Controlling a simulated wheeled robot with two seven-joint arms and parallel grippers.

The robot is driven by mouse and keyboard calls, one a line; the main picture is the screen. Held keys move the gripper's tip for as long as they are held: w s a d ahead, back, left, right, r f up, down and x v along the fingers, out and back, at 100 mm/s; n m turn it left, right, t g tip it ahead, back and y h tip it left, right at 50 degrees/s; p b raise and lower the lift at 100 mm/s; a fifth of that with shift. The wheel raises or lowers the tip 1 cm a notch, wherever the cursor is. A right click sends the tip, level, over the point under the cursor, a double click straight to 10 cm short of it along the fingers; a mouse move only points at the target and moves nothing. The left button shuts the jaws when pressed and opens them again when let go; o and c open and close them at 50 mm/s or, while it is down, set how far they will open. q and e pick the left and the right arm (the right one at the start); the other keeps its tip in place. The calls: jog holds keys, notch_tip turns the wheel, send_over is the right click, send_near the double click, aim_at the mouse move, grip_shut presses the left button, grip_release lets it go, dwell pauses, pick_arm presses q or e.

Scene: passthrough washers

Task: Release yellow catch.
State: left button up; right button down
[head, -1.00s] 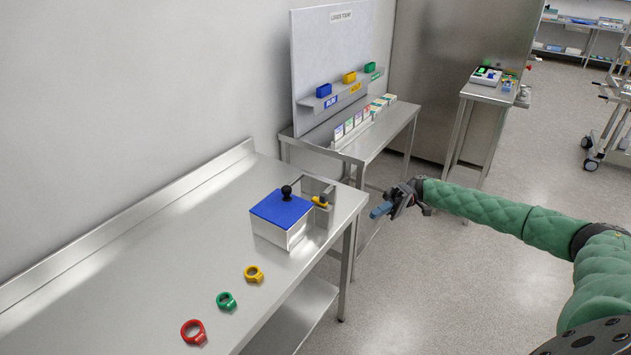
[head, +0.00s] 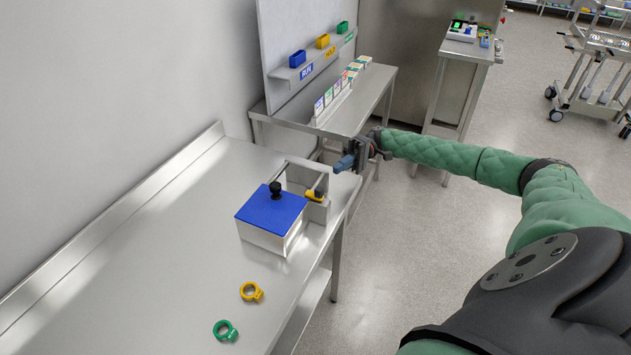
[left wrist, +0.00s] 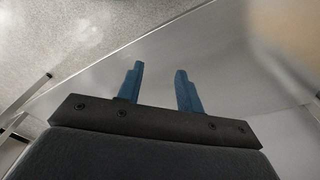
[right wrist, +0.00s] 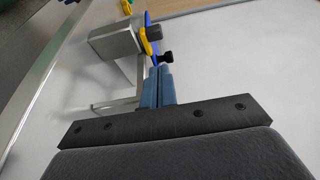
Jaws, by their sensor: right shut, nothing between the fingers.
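The yellow catch (head: 315,196) sits on the right side of a steel box with a blue lid (head: 272,209) and a black knob (head: 275,187), beside a metal bracket (head: 308,182). The catch also shows in the right wrist view (right wrist: 144,34), beyond the fingertips and partly hidden by dark parts. My right gripper (head: 343,163) is shut and empty, above the bench's right edge, up and to the right of the catch, apart from it. Its closed blue fingers show in the right wrist view (right wrist: 159,72). My left gripper (left wrist: 158,70) is open with nothing between its fingers.
A yellow ring (head: 251,292) and a green ring (head: 226,330) lie on the steel bench (head: 150,265) in front of the box. A shelf board (head: 312,62) with colored bins stands behind on another table. The bench left of the box is clear.

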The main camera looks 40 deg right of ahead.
aim_at(314, 192)
pick_arm(q)
jog(key=shift+f, duration=0.15)
pick_arm(e)
jog(key=shift+a, duration=0.1)
